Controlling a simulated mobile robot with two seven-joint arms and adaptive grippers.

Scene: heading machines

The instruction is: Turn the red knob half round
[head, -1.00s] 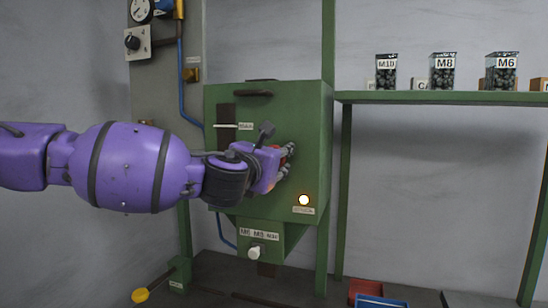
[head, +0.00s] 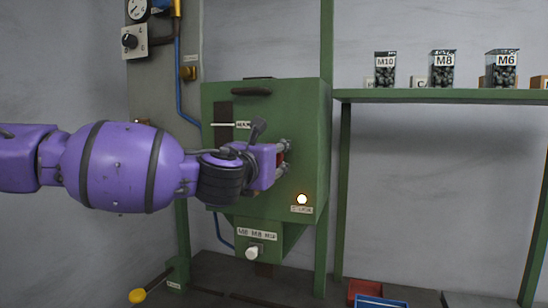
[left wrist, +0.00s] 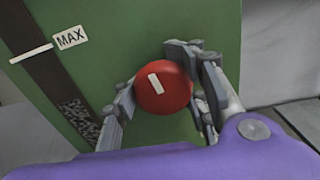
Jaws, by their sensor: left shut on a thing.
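The red knob (left wrist: 164,90) is round, with a white mark on its face that stands a little tilted in the left wrist view. It sits on the front of the green machine box (head: 230,180). My left gripper (head: 283,158) is at the box front with its fingers on either side of the knob. In the left wrist view the left gripper (left wrist: 165,95) is shut on the knob. In the head view the gripper hides most of the knob. My right gripper is not in view.
A lit lamp (head: 302,199) is below right of the knob. A white knob (head: 252,253) sits on the chute below. A yellow-ended lever (head: 137,295) is at lower left. A shelf (head: 440,96) with bolt jars is at right.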

